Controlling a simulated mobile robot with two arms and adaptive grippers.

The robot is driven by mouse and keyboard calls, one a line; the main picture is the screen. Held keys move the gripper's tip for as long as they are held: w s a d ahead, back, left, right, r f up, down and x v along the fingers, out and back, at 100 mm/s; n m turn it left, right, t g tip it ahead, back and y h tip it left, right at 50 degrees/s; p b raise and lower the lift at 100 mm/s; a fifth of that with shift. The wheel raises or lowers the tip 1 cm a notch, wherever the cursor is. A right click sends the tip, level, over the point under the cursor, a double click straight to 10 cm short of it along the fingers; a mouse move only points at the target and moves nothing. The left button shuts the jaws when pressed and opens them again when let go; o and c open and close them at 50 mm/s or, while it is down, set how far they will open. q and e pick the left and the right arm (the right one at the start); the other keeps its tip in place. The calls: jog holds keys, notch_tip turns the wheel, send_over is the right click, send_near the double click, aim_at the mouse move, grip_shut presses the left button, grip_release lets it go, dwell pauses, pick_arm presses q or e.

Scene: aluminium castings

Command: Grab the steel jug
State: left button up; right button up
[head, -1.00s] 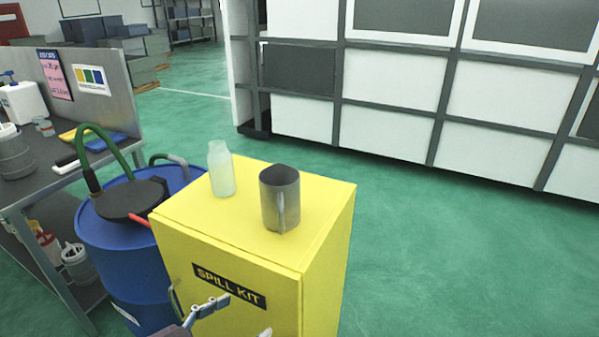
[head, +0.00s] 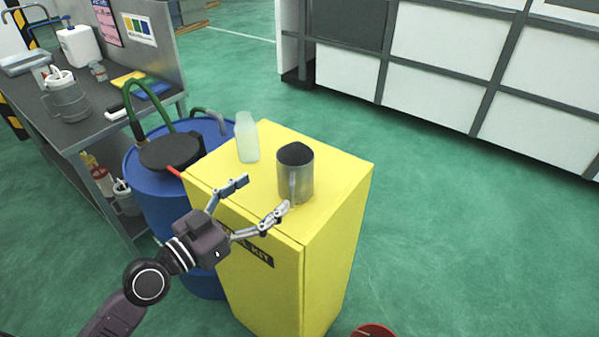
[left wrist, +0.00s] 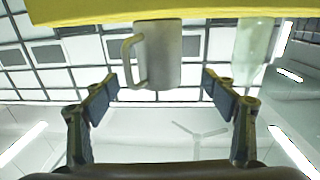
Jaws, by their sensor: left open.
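In the left wrist view the picture is upside down. There the jug (left wrist: 165,55) shows between the two fingers of the left gripper (left wrist: 160,88), beyond the fingertips, with its handle to the left. My right gripper is in neither view.
A pale translucent bottle (head: 246,138) stands on the cabinet just left of the jug. A blue drum (head: 150,215) with a black lid and green hose is left of the cabinet. A workbench (head: 75,135) stands further left. Green floor right of the cabinet is mostly clear.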

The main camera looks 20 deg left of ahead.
aim_at(282, 178)
pick_arm(q)
jog(key=p+x, duration=0.1)
jog(key=x, duration=0.3)
jog(key=shift+w+d+r+p, duration=0.1)
jog(key=shift+w+d+p, duration=0.05)
jog(key=shift+w+p, duration=0.2)
jog(key=shift+w+d, duration=0.1)
jog(key=shift+w, duration=0.05)
jog(key=shift+w+d+p, duration=0.2)
jog(key=shift+w+p, duration=0.25)
jog(key=shift+w, duration=0.1)
jog(key=p+x, duration=0.1)
jog(key=x, duration=0.2)
jog(key=shift+w+d, duration=0.3)
jog(key=shift+w, duration=0.05)
jog(key=shift+s+a, duration=0.1)
jog(key=shift+c, duration=0.3)
jog(key=shift+c, duration=1.4)
jog(key=c, duration=1)
